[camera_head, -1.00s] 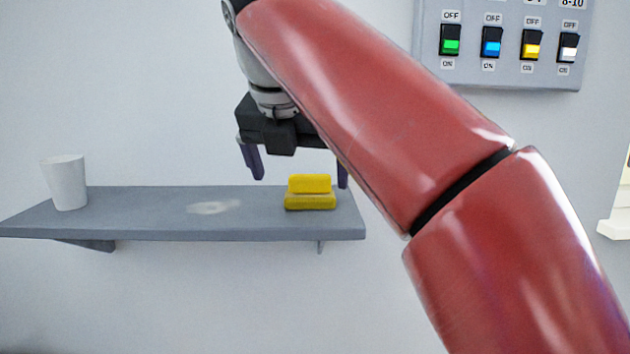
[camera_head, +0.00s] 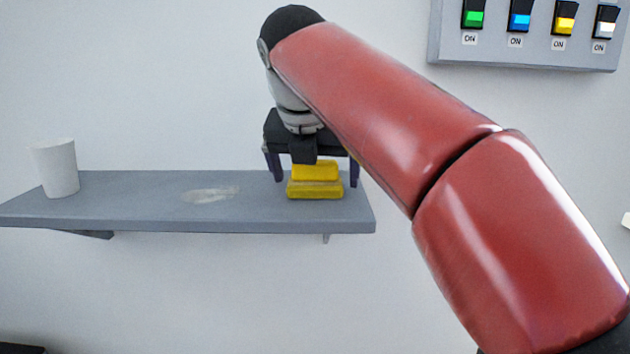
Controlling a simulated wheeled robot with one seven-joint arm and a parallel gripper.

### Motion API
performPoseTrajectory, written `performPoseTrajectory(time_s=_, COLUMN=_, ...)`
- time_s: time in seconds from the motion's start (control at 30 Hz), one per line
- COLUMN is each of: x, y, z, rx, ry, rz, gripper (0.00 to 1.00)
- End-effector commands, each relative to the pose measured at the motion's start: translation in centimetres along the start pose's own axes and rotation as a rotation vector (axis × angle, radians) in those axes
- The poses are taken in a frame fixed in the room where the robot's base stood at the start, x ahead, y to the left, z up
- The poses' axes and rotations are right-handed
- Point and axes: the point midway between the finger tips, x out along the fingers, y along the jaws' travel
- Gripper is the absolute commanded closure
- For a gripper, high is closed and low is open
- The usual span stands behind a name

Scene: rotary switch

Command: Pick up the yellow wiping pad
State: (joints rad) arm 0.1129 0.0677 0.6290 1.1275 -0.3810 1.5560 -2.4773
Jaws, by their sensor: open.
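The yellow wiping pad (camera_head: 315,189) lies at the right end of the grey wall shelf (camera_head: 120,207). It has a wide base and a narrower raised grip on top. My gripper (camera_head: 314,178) is open and points down over the pad. Its left finger is just left of the pad's upper part and its right finger just right of it. The dark gripper body covers the top edge of the grip. I cannot tell whether the fingers touch the pad.
A white cup (camera_head: 55,168) stands at the shelf's left end. A pale smudge (camera_head: 211,194) marks the shelf's middle, which is otherwise clear. A grey switch panel (camera_head: 530,49) with coloured rocker switches hangs on the wall at upper right.

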Motion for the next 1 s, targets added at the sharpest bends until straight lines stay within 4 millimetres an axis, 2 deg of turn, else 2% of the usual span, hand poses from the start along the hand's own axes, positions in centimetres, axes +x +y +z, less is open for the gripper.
performPoseTrajectory(time_s=0.2, x=0.0, y=0.0, z=0.0, rx=0.0, ry=0.0, rz=0.001, gripper=0.01)
performPoseTrajectory(time_s=0.5, x=0.0, y=0.0, z=0.0, rx=0.001, ry=0.0, rz=0.001, gripper=0.41)
performPoseTrajectory(time_s=0.8, x=-0.1, y=0.0, z=0.0, rx=0.001, ry=-0.001, rz=0.001, gripper=0.42)
performPoseTrajectory(time_s=1.0, x=-1.2, y=-0.1, z=-0.5, rx=0.002, ry=-0.002, rz=0.0, gripper=0.42)
